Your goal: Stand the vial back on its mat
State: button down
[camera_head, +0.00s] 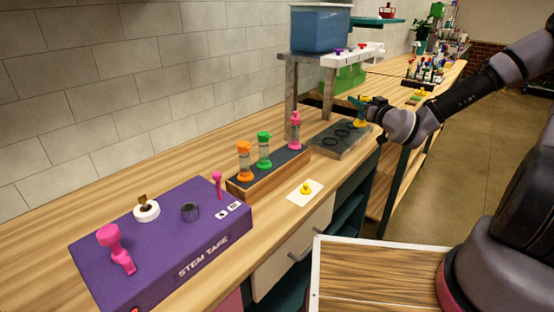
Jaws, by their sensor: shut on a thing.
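My gripper (361,106) is at the far right of the bench, shut on a vial with yellow ends (361,123). The vial looks roughly upright, and the gripper hides its middle. It is over or at the right end of a dark tray (331,150) with several black rings. I cannot tell whether its base touches the tray. A small white mat (293,197) lies flat on the bench nearer to me, with a small yellow piece (306,188) on it.
A wooden rack (257,186) holds an orange vial (244,162), a green vial (264,150) and a pink vial (295,131). A purple stem tape box (160,245) stands at the front left. A metal stand (291,90) with a blue tub (320,29) rises behind the tray.

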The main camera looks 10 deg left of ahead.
jog(key=s+a+r+n+g+y, duration=0.3)
jog(key=s+a, duration=0.1)
jog(key=a, duration=0.4)
jog(key=s+a+r+n+g+y, duration=0.3)
jog(key=s+a+g, duration=0.1)
jog(key=a, duration=0.4)
jog(key=s+a+r+n+g+y, duration=0.25)
jog(key=s+a, duration=0.25)
jog(key=a, duration=0.3)
jog(key=shift+n+g, duration=0.45)
jog(key=shift+g, duration=0.5)
jog(key=shift+s+a+f, duration=0.35)
jog(key=shift+a+f, duration=0.05)
jog(key=shift+f, duration=2.05)
jog(key=shift+s+a+f, duration=0.3)
jog(key=shift+a+f, duration=0.15)
jog(key=shift+f, duration=2.05)
jog(key=shift+s+a+f, duration=0.35)
jog(key=shift+a+f, duration=0.05)
jog(key=shift+f, duration=2.05)
jog(key=shift+f, duration=0.15)
jog(key=c, duration=0.5)
grip_release()
